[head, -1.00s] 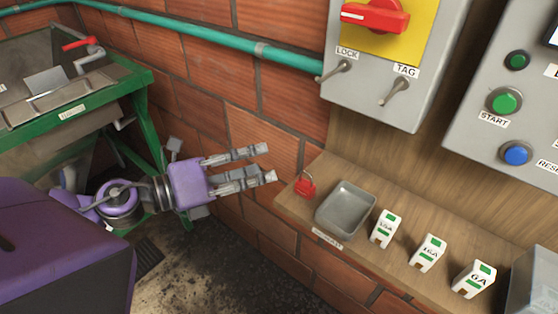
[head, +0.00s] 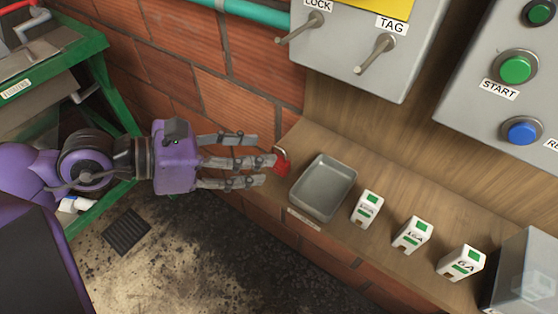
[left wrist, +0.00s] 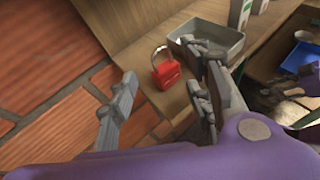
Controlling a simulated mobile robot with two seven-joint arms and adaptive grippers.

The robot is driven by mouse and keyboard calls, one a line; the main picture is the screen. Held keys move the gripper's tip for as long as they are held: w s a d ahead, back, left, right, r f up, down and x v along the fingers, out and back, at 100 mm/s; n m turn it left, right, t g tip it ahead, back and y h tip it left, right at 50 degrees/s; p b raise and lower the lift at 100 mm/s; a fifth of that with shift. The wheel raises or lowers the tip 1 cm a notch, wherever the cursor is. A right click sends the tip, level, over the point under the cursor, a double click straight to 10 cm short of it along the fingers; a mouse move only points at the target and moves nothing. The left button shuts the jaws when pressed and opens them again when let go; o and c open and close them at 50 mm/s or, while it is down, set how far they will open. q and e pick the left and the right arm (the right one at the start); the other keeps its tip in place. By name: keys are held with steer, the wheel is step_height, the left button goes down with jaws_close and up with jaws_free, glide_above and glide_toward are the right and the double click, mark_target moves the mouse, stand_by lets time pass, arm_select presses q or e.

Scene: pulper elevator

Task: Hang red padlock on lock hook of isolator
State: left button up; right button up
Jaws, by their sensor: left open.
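The red padlock (head: 282,164) sits upright at the left end of the wooden shelf in the head view. It also shows in the left wrist view (left wrist: 166,74), with its shackle up, ahead of and between my open fingers. My left gripper (head: 262,160) is open, its fingertips close to the padlock; one finger partly overlaps it in the head view. I cannot tell whether they touch. The isolator box (head: 345,75) hangs on the wall above, with the lock hook (head: 300,27) under the LOCK label and a second hook (head: 375,54) under TAG. Both hooks look empty. My right gripper is not in view.
A grey metal tray (head: 324,187) stands on the shelf (head: 400,170) right of the padlock. Several white-and-green breaker blocks (head: 411,235) stand further right. A panel with START (head: 515,70) and blue buttons is at upper right. A green-framed machine (head: 95,70) stands left.

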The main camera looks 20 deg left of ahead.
mark_target(279, 159)
arm_select(q)
steer(key=x, duration=0.3)
steer(key=shift+w+d+f, duration=0.25)
steer(key=shift+d, duration=0.1)
steer(key=shift+c, duration=0.5)
steer(key=c, duration=0.6)
steer(key=shift+s, duration=0.1)
jaws_close()
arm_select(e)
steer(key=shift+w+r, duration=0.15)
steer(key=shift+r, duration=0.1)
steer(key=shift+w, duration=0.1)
